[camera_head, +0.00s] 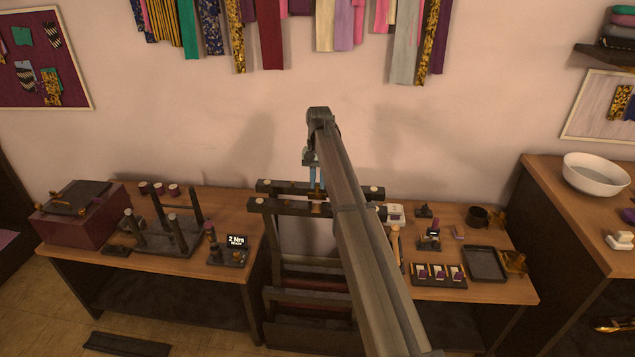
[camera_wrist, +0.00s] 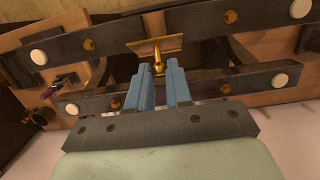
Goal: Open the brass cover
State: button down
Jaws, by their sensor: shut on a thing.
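The brass cover (camera_wrist: 150,47) is a small flat plate with a short brass knob (camera_wrist: 158,68), set between the dark beams of the loom-like frame in the wrist view. It also shows as a small copper-coloured patch (camera_head: 316,209) in the head view. My gripper (camera_wrist: 158,66) has its blue fingers on either side of the knob, shut on it. In the head view my gripper (camera_head: 316,180) points down at the frame's top, partly hidden by my arm. The cover looks closed, lying flat, though its far edge is hard to judge.
Dark beams (camera_head: 280,205) with white and brass round ends run close on both sides of the cover. A bench with a spindle stand (camera_head: 170,238) is at left. A black tray (camera_head: 486,264) and small parts lie at right. The wall behind is close.

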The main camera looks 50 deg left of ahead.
jog(key=shift+w+a+f+g+h, duration=0.1)
jog(key=shift+w+a+g+h, duration=0.2)
jog(key=shift+g+h, duration=0.1)
jog(key=c, duration=1.1)
grip_release()
jog(key=shift+o, duration=0.2)
jog(key=shift+s+d, duration=0.1)
